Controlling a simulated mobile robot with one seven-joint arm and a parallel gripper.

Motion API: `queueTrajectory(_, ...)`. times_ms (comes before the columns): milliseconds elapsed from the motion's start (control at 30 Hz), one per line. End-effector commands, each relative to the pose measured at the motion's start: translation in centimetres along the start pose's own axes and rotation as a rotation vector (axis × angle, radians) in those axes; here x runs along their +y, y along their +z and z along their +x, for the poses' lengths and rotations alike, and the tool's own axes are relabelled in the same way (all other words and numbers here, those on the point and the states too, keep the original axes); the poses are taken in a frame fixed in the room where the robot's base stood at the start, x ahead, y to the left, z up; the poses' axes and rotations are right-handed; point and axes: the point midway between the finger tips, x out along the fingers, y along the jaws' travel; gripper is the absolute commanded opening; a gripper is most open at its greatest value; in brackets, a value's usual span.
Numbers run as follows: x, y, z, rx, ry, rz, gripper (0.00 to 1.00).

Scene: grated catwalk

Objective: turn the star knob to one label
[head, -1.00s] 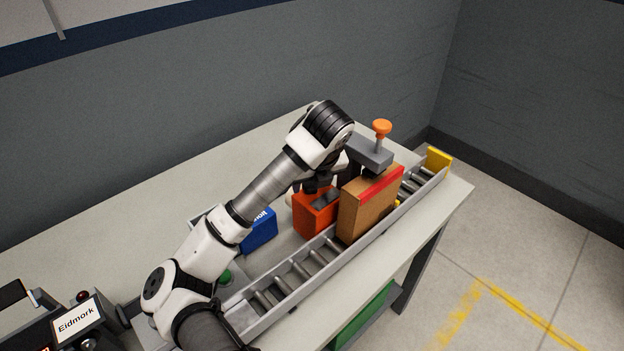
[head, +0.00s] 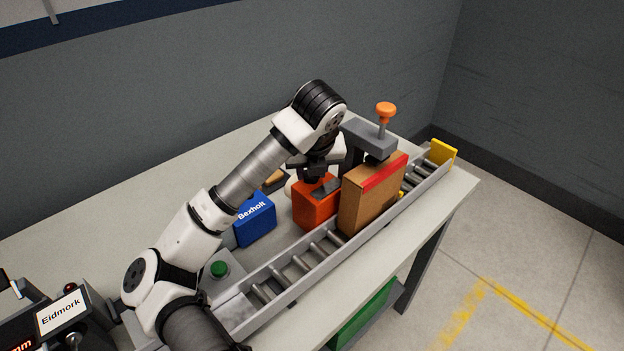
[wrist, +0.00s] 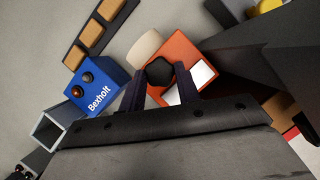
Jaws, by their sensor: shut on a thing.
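The star knob (wrist: 160,71) is a dark, lobed knob on the orange box (head: 308,214), seen from above in the wrist view. My gripper (wrist: 160,86) has one dark finger on each side of it and is shut on it. In the head view my gripper (head: 316,178) points down at the box top, and the knob is hidden behind it. A pale panel (wrist: 195,76) shows on the box beside the fingers, but I cannot read any label there.
A cardboard box with red tape (head: 366,208) stands right of the orange box, under a grey stamp with an orange handle (head: 386,109). A blue Bexholt box (head: 256,222) stands left. A roller conveyor (head: 285,280) runs along the front. A green button (head: 219,268) is near my arm.

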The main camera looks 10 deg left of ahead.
Motion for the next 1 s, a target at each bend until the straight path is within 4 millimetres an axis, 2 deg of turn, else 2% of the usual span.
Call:
queueTrajectory(33, 0.15, -0.26, 0.79, -0.006, -0.013, 0.034, 0.10)
queueTrajectory(100, 0.22, -0.29, 0.84, -0.005, -0.037, 0.093, 0.10)
queueTrajectory(1000, 0.79, 0.34, 0.29, 0.000, -0.367, 0.879, 0.10)
